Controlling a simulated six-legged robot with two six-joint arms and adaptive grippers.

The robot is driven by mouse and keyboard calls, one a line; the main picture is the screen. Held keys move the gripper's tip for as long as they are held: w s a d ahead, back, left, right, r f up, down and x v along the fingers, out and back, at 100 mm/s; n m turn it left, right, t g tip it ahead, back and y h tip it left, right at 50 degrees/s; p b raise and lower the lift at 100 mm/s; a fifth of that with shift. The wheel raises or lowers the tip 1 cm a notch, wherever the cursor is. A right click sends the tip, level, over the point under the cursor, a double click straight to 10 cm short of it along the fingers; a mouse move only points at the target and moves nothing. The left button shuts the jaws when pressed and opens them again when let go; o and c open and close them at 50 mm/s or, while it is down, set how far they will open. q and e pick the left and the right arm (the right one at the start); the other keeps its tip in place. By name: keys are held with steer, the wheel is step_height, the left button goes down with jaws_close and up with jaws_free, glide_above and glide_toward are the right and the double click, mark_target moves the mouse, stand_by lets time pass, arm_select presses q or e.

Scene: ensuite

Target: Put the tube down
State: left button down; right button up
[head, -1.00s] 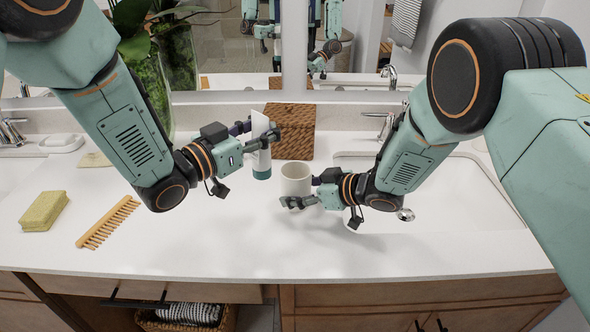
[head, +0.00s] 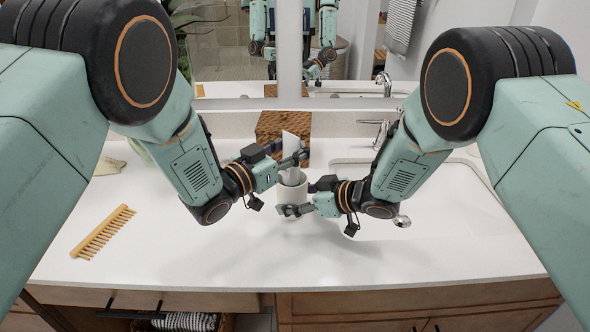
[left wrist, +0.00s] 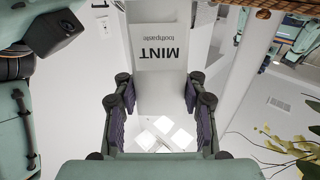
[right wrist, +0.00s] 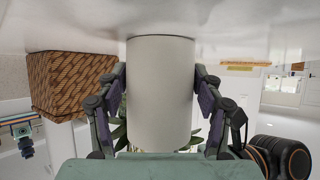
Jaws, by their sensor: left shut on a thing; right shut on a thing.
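A white toothpaste tube (head: 291,146) stands nearly upright at the white cup, its lower end inside the cup's mouth. My left gripper (head: 292,160) is shut on the tube from the left, just above the cup rim. In the left wrist view the tube (left wrist: 158,65) shows the words "MINT toothpaste" between the fingers. The white cup (head: 290,196) stands on the counter. My right gripper (head: 296,208) is shut on the cup from the right, low down. In the right wrist view the cup (right wrist: 160,95) fills the space between the fingers. The tube's cap end is hidden by the cup.
A brown woven box (head: 270,124) stands behind the cup. A sink (head: 440,185) with a faucet (head: 375,130) is at the right. A yellow comb (head: 102,232) lies on the left of the counter. The counter front is clear.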

mark_target(286, 176)
arm_select(q)
steer(key=shift+f, duration=3)
steer(key=shift+f, duration=0.15)
steer(key=c, duration=0.7)
jaws_free()
steer(key=shift+c, duration=0.2)
steer(key=v, duration=1.2)
